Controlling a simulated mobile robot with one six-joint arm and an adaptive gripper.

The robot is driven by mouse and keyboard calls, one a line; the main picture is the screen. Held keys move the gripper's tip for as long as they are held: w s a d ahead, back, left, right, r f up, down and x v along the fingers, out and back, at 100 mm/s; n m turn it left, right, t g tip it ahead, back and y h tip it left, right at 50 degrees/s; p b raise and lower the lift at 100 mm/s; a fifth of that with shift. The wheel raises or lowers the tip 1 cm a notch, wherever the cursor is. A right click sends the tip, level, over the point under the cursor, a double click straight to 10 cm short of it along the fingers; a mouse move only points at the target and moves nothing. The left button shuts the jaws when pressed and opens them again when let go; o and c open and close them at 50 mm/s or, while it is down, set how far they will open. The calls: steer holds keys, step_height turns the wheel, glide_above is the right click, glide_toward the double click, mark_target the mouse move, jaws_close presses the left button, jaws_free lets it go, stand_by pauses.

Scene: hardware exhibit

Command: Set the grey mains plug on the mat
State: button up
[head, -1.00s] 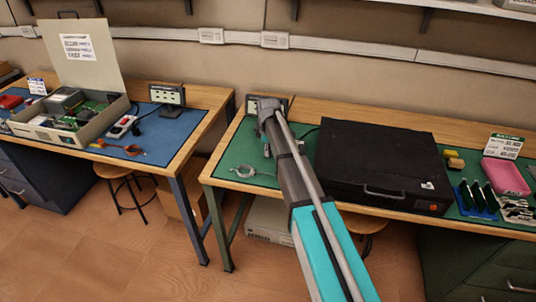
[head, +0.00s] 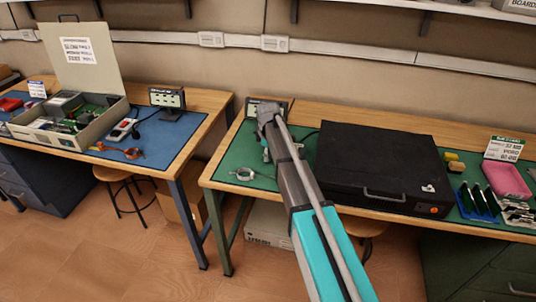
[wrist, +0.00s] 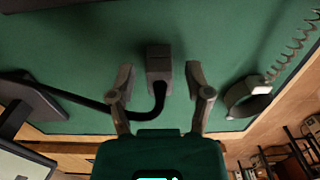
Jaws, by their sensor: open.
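The grey mains plug (wrist: 158,63) shows in the wrist view as a dark grey block over the green mat (wrist: 235,45). A black cable (wrist: 146,113) curves from it to the left. My gripper (wrist: 160,78) is open, with one finger on each side of the plug and a gap on both sides. I cannot tell whether the plug touches the mat. In the head view my gripper (head: 267,150) is low over the left part of the green mat (head: 228,160). I cannot make out the plug there.
A small display (head: 262,106) stands behind my gripper; its base (wrist: 35,98) is at the left in the wrist view. A large black case (head: 378,165) stands right of my arm.

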steer(key=shift+r, duration=0.15)
step_height(320, 180, up, 12)
steer(key=p, duration=1.2)
steer(key=shift+s, duration=0.1)
stand_by(0.8)
steer(key=s+d+m, duration=0.3)
steer(key=s+m, duration=0.1)
steer(key=s, duration=0.5)
steer(key=s+d+m, duration=0.4)
steer(key=s+m, duration=0.1)
steer(key=s, duration=0.5)
steer(key=s+d+m, duration=0.3)
steer(key=s+m, duration=0.2)
steer(key=s, duration=0.4)
steer(key=shift+s+d, duration=0.35)
steer(key=shift+c, duration=0.6)
steer(key=shift+s, duration=0.1)
